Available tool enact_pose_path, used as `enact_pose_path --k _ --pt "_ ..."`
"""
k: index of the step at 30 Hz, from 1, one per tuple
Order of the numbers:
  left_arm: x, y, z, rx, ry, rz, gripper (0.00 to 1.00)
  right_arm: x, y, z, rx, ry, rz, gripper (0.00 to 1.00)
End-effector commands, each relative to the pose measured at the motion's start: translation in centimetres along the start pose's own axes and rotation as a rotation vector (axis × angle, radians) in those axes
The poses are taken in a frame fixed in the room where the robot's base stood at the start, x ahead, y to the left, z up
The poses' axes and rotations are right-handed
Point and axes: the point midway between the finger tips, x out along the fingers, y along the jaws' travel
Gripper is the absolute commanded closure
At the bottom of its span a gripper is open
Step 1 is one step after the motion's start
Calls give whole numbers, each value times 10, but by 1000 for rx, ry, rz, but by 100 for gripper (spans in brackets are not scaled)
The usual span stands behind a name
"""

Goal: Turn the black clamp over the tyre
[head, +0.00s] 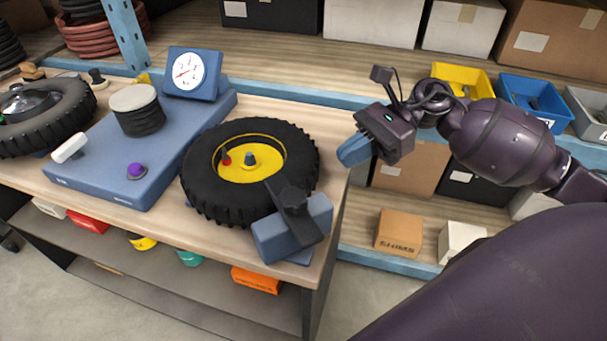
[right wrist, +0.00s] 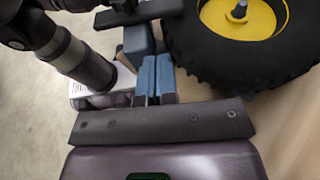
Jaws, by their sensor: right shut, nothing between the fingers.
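The black clamp (head: 301,222) is a flat bar with a knob, mounted on a blue block (head: 277,239) at the bench's front right corner. The tyre (head: 208,193), black with a yellow hub, lies flat beside it. In the head view the bar's upper end overlaps the tyre's near right side; I cannot tell whether it presses on it. My right gripper (head: 353,150) is shut and empty, right of the tyre past the bench edge in the picture. In the right wrist view its fingertips (right wrist: 154,62) point towards the blue block, below the clamp (right wrist: 145,12). My left gripper is not in view.
A blue base (head: 100,165) with a gauge (head: 188,71) and a black spool (head: 138,112) stands left of the tyre. Another tyre (head: 60,122) lies at far left. Shelves with boxes and a yellow bin (head: 462,76) are behind. Bare bench shows around the tyre.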

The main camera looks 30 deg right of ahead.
Motion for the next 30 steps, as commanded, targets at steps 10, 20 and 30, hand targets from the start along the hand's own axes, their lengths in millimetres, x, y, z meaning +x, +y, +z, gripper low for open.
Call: enact_pose_path --k 10,20,30 --pt "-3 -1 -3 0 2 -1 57 59 0 5 -3 -2 2 100" --pt "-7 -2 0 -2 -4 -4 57 87 0 12 0 0 0 100" --pt "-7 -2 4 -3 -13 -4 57 89 0 12 2 -1 0 100"
